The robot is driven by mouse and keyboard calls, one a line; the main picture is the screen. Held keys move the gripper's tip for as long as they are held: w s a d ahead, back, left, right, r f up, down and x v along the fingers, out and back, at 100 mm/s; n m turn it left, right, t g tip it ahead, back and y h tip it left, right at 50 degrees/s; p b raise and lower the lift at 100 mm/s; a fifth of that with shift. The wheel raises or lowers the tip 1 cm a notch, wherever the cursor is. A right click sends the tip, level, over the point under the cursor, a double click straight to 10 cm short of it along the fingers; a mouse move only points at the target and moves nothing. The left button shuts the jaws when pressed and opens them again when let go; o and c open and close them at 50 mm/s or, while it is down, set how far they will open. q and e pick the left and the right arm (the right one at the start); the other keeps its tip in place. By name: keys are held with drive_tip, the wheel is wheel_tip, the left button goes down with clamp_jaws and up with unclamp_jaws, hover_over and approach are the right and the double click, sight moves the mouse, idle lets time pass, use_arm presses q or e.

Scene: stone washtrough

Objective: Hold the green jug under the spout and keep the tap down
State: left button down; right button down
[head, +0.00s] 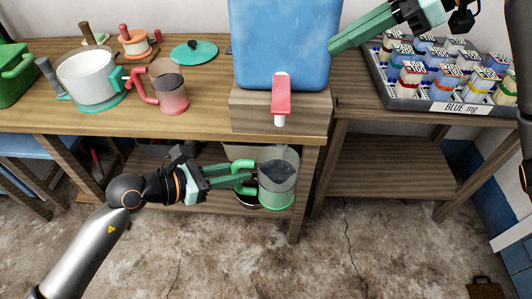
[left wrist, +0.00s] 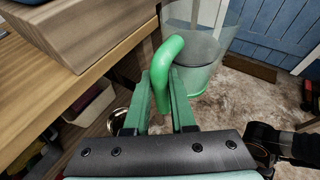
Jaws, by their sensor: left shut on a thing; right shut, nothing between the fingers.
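The green jug (head: 279,191) is see-through with a green handle and green base, and a dark grey surface shows inside. My left gripper (head: 243,174) is shut on its handle and holds it upright, beyond the table's front edge. In the left wrist view the handle (left wrist: 161,72) is between the fingers and the jug (left wrist: 196,72) is just past them. The tap's red lever (head: 281,92) is on the front of the blue tank (head: 284,40); its pale spout end (head: 280,121) is above the jug in the picture. My right gripper (head: 333,46) is shut and empty beside the tank's right side, apart from the lever.
The tank stands on a wooden block (head: 250,108) at the table edge. A red jug (head: 170,97), a white pot (head: 86,78) and a teal lid (head: 194,51) stand to the left. A tray of small bottles (head: 462,108) is at right. The floor in front is clear.

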use_arm(q)
drive_tip(key=shift+s+r, duration=0.1)
drive_tip(key=shift+s, duration=2.15)
